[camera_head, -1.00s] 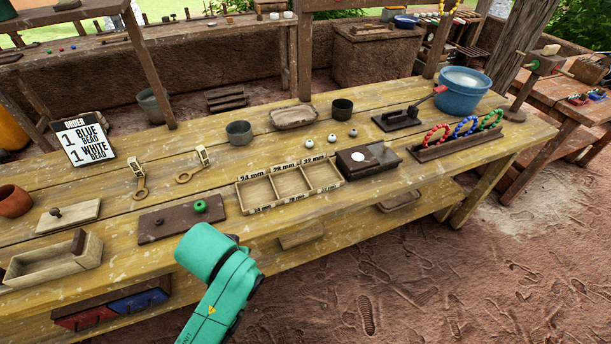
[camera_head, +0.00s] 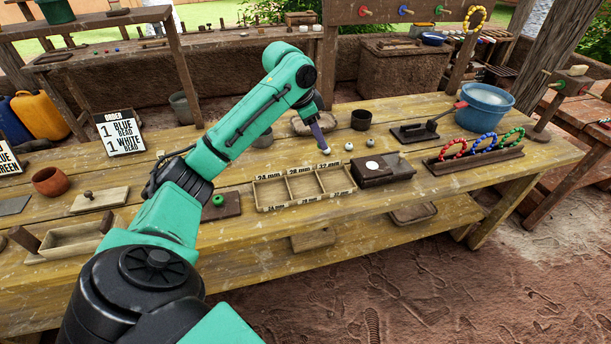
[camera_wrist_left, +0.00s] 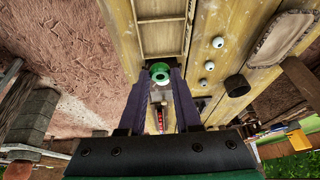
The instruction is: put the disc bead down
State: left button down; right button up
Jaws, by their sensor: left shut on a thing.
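My left gripper (camera_head: 319,136) reaches over the middle of the yellow table, behind the three-part size tray (camera_head: 262,196). In the left wrist view its purple fingers (camera_wrist_left: 160,84) are closed on a small green disc bead (camera_wrist_left: 160,71) with a pale middle. It is held at the fingertips. In the head view the held bead cannot be made out. Another green bead (camera_head: 217,200) lies on a dark board (camera_head: 231,208) left of the tray. My right gripper is not in view.
White beads (camera_head: 349,146) lie near the gripper, behind a dark box (camera_head: 397,170) with a white disc. A dark cup (camera_head: 361,119) and a shallow dish (camera_head: 329,124) stand behind. Right are a bead-string rack (camera_head: 475,160) and a blue basin (camera_head: 486,108).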

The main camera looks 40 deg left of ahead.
aim_at(315, 185)
pick_arm(q)
notch_tip(315, 185, up, 4)
jog(key=a, duration=0.2)
notch_tip(315, 185, down, 20)
jog(key=shift+s+r, duration=0.1)
jog(key=c, duration=0.6)
grip_release()
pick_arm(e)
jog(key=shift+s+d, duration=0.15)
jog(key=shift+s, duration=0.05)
pick_arm(q)
jog(key=v, duration=1.2)
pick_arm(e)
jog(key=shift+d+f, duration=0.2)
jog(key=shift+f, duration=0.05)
pick_arm(q)
jog(key=shift+a, duration=0.1)
